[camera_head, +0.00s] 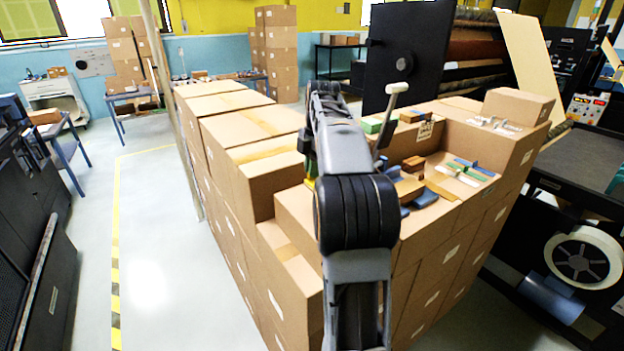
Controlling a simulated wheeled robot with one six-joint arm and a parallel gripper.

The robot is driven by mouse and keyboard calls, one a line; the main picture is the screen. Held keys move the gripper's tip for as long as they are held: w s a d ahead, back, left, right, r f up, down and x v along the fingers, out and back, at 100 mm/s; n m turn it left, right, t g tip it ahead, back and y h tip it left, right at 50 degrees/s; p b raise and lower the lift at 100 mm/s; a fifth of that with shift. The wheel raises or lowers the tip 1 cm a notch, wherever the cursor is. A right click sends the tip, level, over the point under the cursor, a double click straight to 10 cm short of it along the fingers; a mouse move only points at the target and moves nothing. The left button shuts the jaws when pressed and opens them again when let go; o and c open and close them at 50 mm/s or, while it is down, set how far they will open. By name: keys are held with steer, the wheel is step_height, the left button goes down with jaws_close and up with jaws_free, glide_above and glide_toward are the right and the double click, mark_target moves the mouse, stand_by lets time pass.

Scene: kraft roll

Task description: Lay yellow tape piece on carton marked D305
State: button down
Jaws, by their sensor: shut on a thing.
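My arm rises through the middle of the view and hides most of my gripper (308,165). Only a dark edge of the gripper shows left of the arm, above the stacked cartons. Just below it shows a small yellow-green bit, which I take to be the yellow tape piece (310,184), held in the shut jaws. The fingertips are hidden. Brown cartons (272,178) stand in a long stepped stack under and around the arm. One carton at the right back has a dark-printed label (425,130). I cannot read D305 on any carton.
Green, orange and blue small items (462,170) lie on the right-hand carton tops. A pale-headed post (397,88) stands beside my arm. A black roll machine (410,55) stands behind. A thin pole (180,130) stands left of the stack. The left floor is clear.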

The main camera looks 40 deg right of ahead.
mark_target(312, 180)
steer(key=shift+w+a+f+p, duration=0.1)
steer(key=shift+f+p, duration=0.05)
steer(key=shift+f, duration=0.45)
steer(key=shift+w+a+f+p, duration=0.1)
steer(key=shift+f+p, duration=0.05)
steer(key=shift+f, duration=1)
steer(key=shift+f, duration=0.1)
steer(key=shift+f, duration=0.15)
steer(key=c, duration=1.3)
jaws_free()
steer(key=shift+o, duration=0.2)
step_height(312, 180, up, 12)
steer(key=d, duration=0.1)
steer(key=shift+s+d, duration=0.15)
steer(key=shift+d, duration=0.1)
